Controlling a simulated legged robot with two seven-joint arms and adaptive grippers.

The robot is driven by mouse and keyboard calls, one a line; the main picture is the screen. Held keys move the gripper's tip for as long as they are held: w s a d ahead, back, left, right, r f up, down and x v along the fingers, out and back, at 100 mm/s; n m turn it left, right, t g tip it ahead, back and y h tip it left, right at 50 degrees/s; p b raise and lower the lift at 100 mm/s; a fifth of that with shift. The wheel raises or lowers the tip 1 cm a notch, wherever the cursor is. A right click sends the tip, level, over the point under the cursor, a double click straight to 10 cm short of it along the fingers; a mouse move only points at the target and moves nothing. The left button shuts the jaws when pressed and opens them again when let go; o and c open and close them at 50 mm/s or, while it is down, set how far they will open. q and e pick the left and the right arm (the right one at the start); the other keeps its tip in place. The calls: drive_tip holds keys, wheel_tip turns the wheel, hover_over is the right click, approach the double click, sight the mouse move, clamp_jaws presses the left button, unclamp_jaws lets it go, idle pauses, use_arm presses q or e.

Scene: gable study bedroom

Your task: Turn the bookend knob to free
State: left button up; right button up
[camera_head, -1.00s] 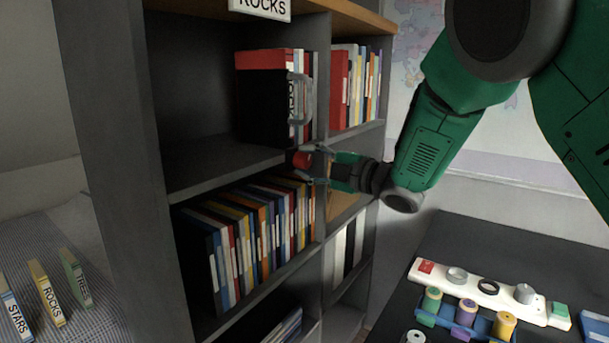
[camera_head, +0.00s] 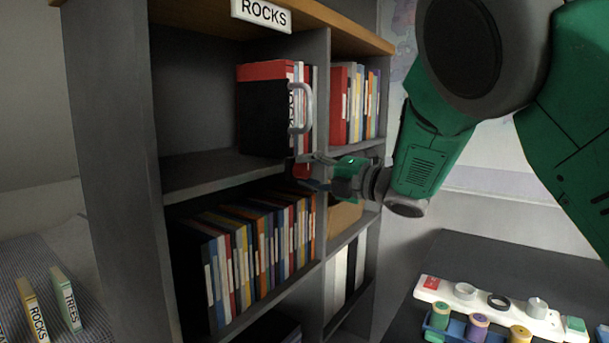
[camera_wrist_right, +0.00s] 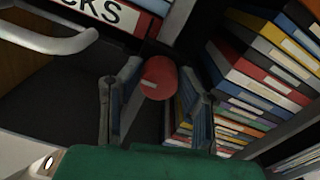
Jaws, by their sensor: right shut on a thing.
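The red bookend knob (camera_head: 301,171) sits at the front edge of the shelf, below the ROCKS bookend or binder block (camera_head: 263,117) with its grey handle (camera_head: 301,108). My right gripper (camera_head: 306,173) reaches in from the right, and its fingers are at the knob, one above and one below. In the right wrist view the round red knob (camera_wrist_right: 158,80) with a pale line mark lies between the two fingers, and the gripper (camera_wrist_right: 162,72) is shut on it. The fingers hide part of the knob in the head view. My left gripper is not in view.
A full row of books (camera_head: 255,245) fills the shelf below. More binders (camera_head: 355,100) stand in the right bay. A dark desk (camera_head: 440,262) with a white strip and coloured spools is at lower right. The shelf left of the ROCKS block is empty.

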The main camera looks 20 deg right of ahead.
drive_tip(key=shift+d+f, duration=0.1)
drive_tip(key=shift+f, duration=0.3)
drive_tip(key=o, duration=1.1)
drive_tip(key=shift+o, duration=0.2)
drive_tip(key=shift+d+r, duration=0.15)
drive_tip(key=shift+d, duration=0.1)
drive_tip(key=shift+s, duration=0.1)
drive_tip(key=v, duration=1.2)
